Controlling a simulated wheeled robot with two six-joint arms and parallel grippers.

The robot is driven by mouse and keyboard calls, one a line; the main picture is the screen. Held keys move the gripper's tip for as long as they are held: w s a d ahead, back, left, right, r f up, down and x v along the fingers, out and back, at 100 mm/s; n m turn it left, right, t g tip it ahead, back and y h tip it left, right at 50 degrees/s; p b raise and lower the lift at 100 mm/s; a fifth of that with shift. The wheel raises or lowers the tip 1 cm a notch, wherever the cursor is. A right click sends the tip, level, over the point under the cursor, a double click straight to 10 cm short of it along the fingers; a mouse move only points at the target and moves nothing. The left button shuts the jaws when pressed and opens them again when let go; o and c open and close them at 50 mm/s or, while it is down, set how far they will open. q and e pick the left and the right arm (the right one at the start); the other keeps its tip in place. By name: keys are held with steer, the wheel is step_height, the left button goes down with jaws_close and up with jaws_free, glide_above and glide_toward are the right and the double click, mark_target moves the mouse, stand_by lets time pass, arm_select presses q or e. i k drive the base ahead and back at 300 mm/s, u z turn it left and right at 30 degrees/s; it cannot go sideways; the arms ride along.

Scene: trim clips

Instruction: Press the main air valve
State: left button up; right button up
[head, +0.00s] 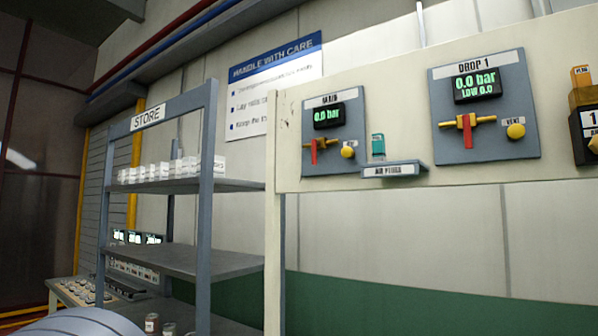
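The main air panel (335,132) is a grey plate labelled MAIN on a cream board in the head view. Its display (328,116) reads 0.0 bar. Below the display is a yellow valve body with a red handle (314,151) pointing down. A round yellow knob (348,152) sits to the right of the handle. Neither of my grippers shows in this view.
A similar DROP 1 panel (486,106) is to the right, reading 0.0 bar. A small labelled shelf (394,170) holds a green item (378,145). A STORE rack (208,200) with white boxes stands left. The wall below the board looks clear.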

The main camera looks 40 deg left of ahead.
mark_target(315, 143)
steer(key=u, duration=0.15)
steer(key=i, duration=0.95)
steer(key=u, duration=0.85)
